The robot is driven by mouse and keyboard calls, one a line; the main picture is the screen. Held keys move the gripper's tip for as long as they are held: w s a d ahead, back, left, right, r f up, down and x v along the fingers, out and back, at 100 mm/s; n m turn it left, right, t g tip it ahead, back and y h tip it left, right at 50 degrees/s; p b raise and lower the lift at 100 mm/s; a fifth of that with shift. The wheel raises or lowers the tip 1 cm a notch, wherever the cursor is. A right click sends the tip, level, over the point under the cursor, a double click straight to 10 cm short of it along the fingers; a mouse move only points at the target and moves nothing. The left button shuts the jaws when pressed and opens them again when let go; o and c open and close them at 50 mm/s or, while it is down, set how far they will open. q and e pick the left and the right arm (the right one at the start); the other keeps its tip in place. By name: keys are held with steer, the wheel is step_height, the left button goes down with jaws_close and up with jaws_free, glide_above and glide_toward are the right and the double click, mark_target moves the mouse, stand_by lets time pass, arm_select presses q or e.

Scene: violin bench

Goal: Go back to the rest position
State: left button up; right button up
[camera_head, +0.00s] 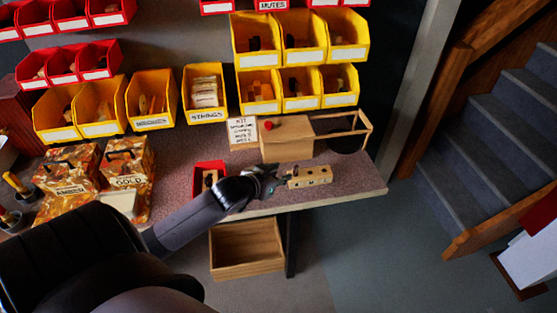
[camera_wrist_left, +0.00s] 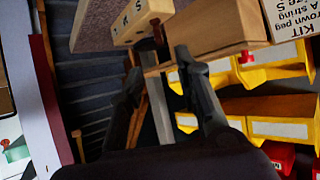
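My left gripper (camera_head: 274,181) reaches over the bench near its front edge, close to the left end of a pale wooden block with holes (camera_head: 310,176). In the left wrist view its two fingers (camera_wrist_left: 157,64) stand apart with nothing held between them. The block also shows there (camera_wrist_left: 140,18), beyond the fingertips, with letters on its side. A small dark reddish piece (camera_wrist_left: 157,33) shows by the block; I cannot tell whether it sits in it. In the head view, the gripper's fingers are small and partly merge with the block's end. My right gripper is not in view.
A wooden box with a red knob (camera_head: 284,142) and a kit card (camera_head: 242,132) stand behind the block. A red bin (camera_head: 208,167) is beside my left forearm. Yellow bins (camera_head: 204,103) line the back. An open wooden crate (camera_head: 246,268) is below the bench. Stairs (camera_head: 490,150) rise at right.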

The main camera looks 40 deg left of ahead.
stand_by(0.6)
arm_select(q)
steer(key=s+d+f+m+g+h, duration=0.15)
steer(key=s+d+g, duration=0.25)
steer(key=s+d, duration=0.6)
steer(key=s+d+f+m+g+y, duration=0.1)
steer(key=s+d+f+g, duration=0.4)
steer(key=s, duration=0.9)
step_height(320, 180, down, 25)
steer(key=s+d, duration=0.1)
steer(key=s, duration=0.1)
steer(key=s+a+f+g, duration=0.1)
steer(key=s+a+f, duration=0.1)
steer(key=s+f, duration=1.3)
steer(key=shift+s+a+g, duration=0.35)
steer(key=shift+s+g, duration=0.05)
steer(key=shift+s, duration=0.4)
steer(key=shift+s+m, duration=0.1)
steer(key=shift+m, duration=0.15)
